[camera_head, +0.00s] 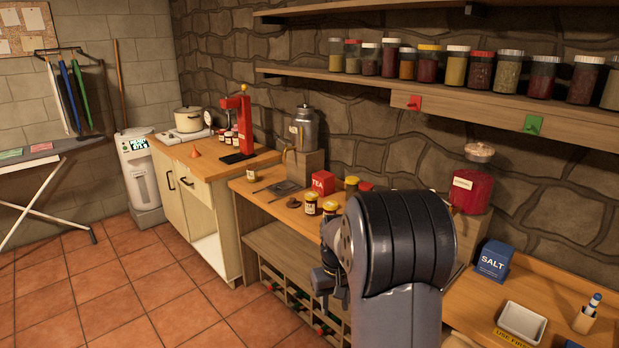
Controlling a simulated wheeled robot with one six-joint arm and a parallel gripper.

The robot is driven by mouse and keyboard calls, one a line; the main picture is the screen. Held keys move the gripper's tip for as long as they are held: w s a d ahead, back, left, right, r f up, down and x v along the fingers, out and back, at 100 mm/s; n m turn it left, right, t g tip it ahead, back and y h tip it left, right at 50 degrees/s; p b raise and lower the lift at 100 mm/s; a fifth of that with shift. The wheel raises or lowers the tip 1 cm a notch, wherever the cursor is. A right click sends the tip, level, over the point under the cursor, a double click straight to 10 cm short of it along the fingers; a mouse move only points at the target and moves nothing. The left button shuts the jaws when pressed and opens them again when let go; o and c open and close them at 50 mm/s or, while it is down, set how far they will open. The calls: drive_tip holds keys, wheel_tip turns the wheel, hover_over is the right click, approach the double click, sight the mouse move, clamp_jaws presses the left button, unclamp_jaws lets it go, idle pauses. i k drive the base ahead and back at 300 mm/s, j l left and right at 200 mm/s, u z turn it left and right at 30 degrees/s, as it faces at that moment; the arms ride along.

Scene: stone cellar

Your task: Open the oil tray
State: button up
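I cannot pick out an oil tray for certain; no label that I can read says oil. A pale cabinet (196,212) at the left of the counter run has a drawer front (190,184) with a dark handle, and the drawer looks shut. A small white tray (522,323) with a yellow label sits on the right counter. My gripper (325,284) shows only in part, below and left of my large dark arm link, in front of the middle counter. Its fingertips are too small and covered to tell whether they are open. I see nothing held in it.
Jars and a red tea box (322,182) crowd the middle counter (262,197). A red press (245,125) stands on the left counter. A bottle rack (296,295) lies below. A blue salt box (493,261) stands right. The tiled floor (120,290) at left is free.

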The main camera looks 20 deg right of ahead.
sight(281, 188)
drive_tip(key=i+j+z, duration=0.2)
drive_tip(key=i, duration=0.35)
drive_tip(key=i+z, duration=0.15)
drive_tip(key=i, duration=0.4)
drive_tip(key=i+j+z, duration=0.2)
drive_tip(key=i, duration=0.3)
drive_tip(key=i+j, duration=0.25)
drive_tip(key=i, duration=0.25)
drive_tip(key=i+j, duration=0.3)
drive_tip(key=i, duration=0.25)
drive_tip(key=i+j, duration=0.25)
drive_tip(key=i, duration=0.25)
